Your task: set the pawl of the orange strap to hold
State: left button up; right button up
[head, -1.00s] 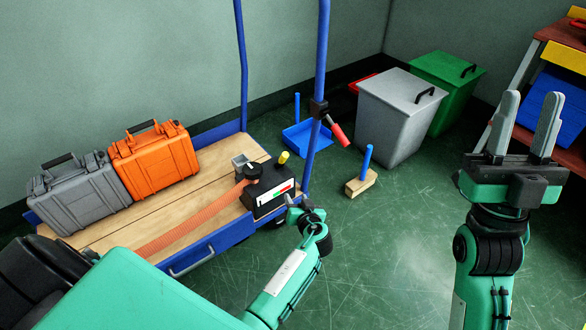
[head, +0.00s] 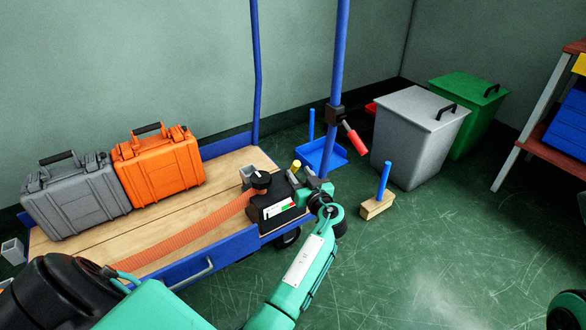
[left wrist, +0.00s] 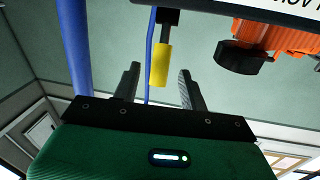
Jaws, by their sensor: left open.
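The orange strap (head: 190,231) runs along the cart's deck to a black ratchet box (head: 270,211) with a black knob (head: 261,179) on top. The box's face has a white label with red and green marks. A yellow-handled lever (head: 296,166) stands at the box's back right. My left gripper (head: 305,182) is beside the box, close to this lever. In the left wrist view the yellow handle (left wrist: 160,65) appears between my open left fingers (left wrist: 158,88), with a gap on each side. The black knob (left wrist: 238,57) shows there too. My right gripper's jaws are not visible.
An orange case (head: 160,170) and a grey case (head: 76,198) stand on the deck. A wooden block with a blue handle (head: 377,206) and bins (head: 415,140) stand beyond.

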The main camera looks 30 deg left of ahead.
pick_arm(q)
jog(key=b+x, duration=0.1)
jog(key=x, duration=0.5)
jog(key=shift+d, duration=0.1)
grip_shut()
